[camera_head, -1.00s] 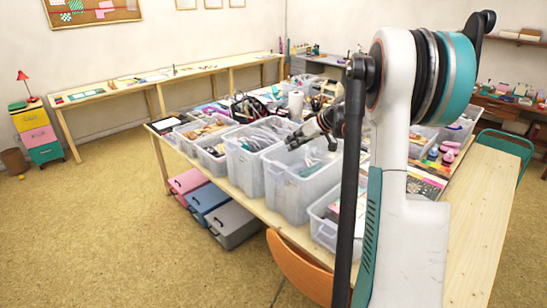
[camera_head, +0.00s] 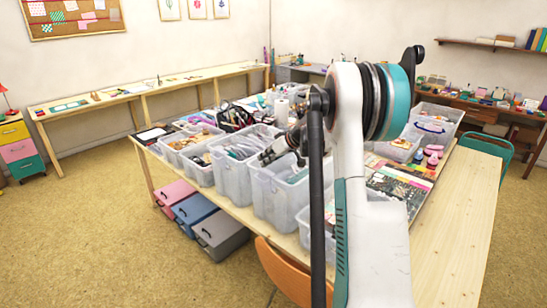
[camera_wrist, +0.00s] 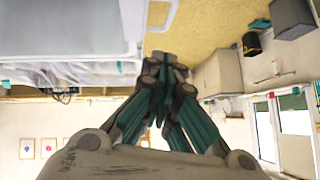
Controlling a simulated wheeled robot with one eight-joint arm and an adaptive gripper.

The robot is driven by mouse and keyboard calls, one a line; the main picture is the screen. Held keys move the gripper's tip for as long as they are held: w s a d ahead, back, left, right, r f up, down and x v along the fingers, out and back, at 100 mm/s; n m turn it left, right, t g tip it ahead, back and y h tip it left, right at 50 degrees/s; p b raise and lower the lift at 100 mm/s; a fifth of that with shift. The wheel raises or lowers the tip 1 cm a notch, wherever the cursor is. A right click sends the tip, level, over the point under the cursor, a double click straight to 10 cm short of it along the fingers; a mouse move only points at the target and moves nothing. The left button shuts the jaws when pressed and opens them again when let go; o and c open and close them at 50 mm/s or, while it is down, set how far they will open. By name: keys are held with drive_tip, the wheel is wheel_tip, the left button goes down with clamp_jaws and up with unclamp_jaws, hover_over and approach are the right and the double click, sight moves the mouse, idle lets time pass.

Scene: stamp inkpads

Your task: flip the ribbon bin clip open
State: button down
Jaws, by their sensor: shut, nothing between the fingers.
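Several clear plastic bins stand on the long wooden table; which one holds ribbon I cannot tell. A bin with a dark blue clip-like strip (camera_head: 433,127) is at the table's right rear in the head view. My gripper (camera_head: 272,156) is small there, over the row of clear bins left of my arm, near the rim of a large bin (camera_head: 280,200). In the wrist view my gripper (camera_wrist: 164,62) has its fingers together, empty, beside a whitish translucent bin wall (camera_wrist: 65,35) at upper left. No clip shows clearly by the fingertips.
The wooden table (camera_head: 455,215) is bare at its right front. An orange chair (camera_head: 283,272) is at the front edge and a teal chair (camera_head: 487,146) at the right. Pink, blue and grey boxes (camera_head: 222,240) sit under the table. Open floor lies to the left.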

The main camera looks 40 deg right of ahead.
sight(261, 171)
drive_tip(key=f, duration=0.3)
drive_tip(key=a+f+b, duration=0.1)
drive_tip(key=shift+w+a+f, duration=0.1)
drive_tip(key=shift+w+f, duration=0.25)
drive_tip(key=shift+a+h, duration=0.3)
drive_tip(key=shift+a, duration=0.05)
drive_tip(key=shift+s+a+f, duration=0.1)
drive_tip(key=shift+a+f, duration=0.05)
drive_tip(key=shift+a, duration=0.1)
